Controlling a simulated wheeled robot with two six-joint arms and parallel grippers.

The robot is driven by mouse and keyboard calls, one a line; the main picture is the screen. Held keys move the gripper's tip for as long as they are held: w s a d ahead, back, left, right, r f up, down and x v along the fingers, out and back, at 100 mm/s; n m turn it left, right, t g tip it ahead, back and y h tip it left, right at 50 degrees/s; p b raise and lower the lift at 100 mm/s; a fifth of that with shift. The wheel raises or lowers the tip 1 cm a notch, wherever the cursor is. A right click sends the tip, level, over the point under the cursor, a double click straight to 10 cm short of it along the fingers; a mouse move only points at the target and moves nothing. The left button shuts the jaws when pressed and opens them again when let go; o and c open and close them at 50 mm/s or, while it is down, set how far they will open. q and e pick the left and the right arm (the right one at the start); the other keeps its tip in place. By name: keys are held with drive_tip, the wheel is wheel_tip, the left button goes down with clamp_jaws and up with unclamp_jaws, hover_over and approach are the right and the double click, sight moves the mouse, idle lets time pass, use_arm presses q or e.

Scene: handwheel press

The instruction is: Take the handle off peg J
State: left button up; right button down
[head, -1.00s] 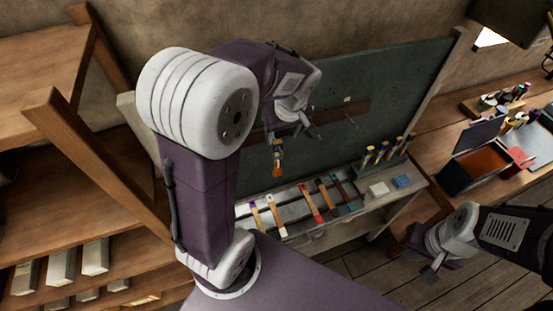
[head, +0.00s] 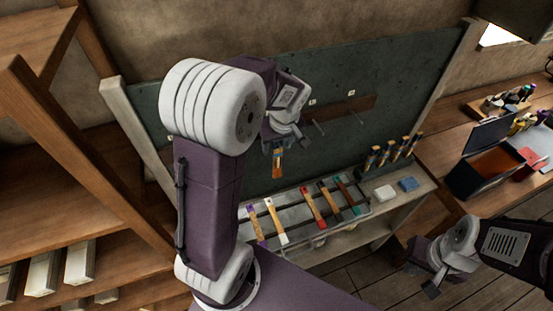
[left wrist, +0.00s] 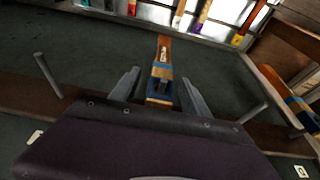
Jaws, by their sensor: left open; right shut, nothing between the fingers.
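A wooden handle with a blue band (head: 277,163) hangs on the rail (head: 350,108) of the dark green board. In the left wrist view this handle (left wrist: 163,62) lies between my left gripper's fingers (left wrist: 161,85), which stand open with a gap on each side. My left gripper (head: 288,143) is close above the handle in the head view. The peg bearing the handle is hidden, and I cannot read which letter marks it. My right gripper (head: 434,283) is shut and empty, low at the right, away from the board.
Bare pegs (left wrist: 48,75) (left wrist: 254,112) stick out on both sides of the handle. Another banded handle (left wrist: 297,103) shows at the right edge of the left wrist view. A rack with several coloured handles (head: 310,205) stands below. A white block (head: 385,193) and blue block (head: 408,184) lie beside it.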

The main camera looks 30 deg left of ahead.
use_arm(q)
clamp_jaws()
drive_tip(key=shift+r, duration=0.25)
drive_tip(key=shift+s+d, duration=0.35)
drive_tip(key=shift+d, duration=0.15)
drive_tip(key=shift+s+d+r+b, duration=0.1)
drive_tip(key=shift+s+d+b, duration=0.9)
drive_tip(key=shift+s+d, duration=1.1)
drive_tip(key=shift+w+d, duration=0.1)
drive_tip(key=shift+w, duration=0.1)
